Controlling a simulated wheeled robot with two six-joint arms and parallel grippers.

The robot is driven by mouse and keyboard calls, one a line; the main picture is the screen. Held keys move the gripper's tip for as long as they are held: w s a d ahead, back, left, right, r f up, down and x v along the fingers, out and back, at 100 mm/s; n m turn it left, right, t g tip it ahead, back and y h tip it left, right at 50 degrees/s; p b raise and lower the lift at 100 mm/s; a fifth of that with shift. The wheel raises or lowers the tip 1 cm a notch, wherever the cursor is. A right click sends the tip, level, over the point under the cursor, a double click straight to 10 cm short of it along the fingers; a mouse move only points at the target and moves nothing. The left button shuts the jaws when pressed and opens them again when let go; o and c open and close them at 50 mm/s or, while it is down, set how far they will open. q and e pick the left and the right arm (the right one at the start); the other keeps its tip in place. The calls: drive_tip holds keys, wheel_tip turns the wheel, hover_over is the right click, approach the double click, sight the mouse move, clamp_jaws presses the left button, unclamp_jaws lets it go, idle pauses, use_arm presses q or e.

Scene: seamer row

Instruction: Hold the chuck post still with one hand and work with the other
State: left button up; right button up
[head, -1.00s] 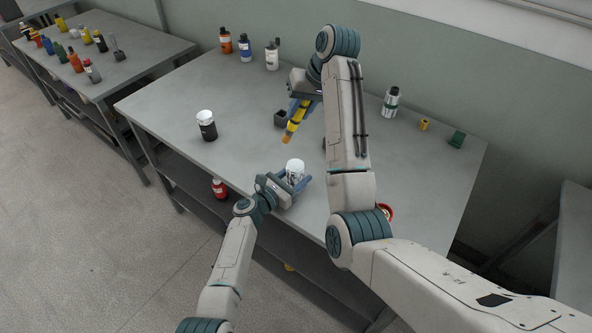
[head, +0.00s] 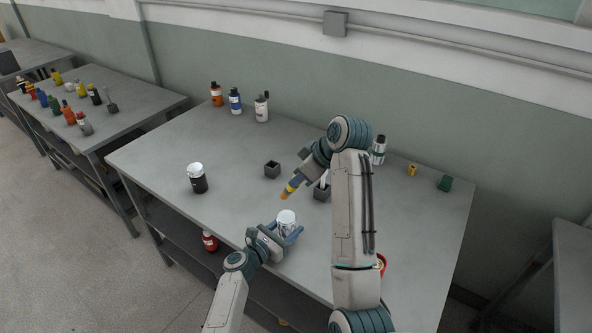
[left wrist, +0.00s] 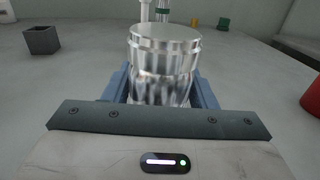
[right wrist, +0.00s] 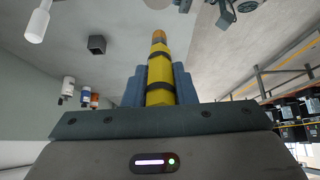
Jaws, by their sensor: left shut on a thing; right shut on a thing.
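The chuck post (head: 287,218) is a shiny silver cylinder with a pale top, near the front edge of the bench. My left gripper (head: 281,237) is shut on it. In the left wrist view the post (left wrist: 165,62) stands between the blue fingers, its flat round top clear. My right gripper (head: 299,180) is shut on a yellow tool (head: 290,188) with dark bands and an orange tip. The tool (right wrist: 160,75) points away from the fingers in the right wrist view.
A white-lidded dark jar (head: 197,179) stands left. Bottles (head: 236,101) line the back. A red container (head: 381,264) is partly hidden by my right arm.

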drive_tip(key=shift+d+f, duration=0.1)
drive_tip(key=shift+f, duration=2.85)
drive_tip(key=shift+f, duration=0.7)
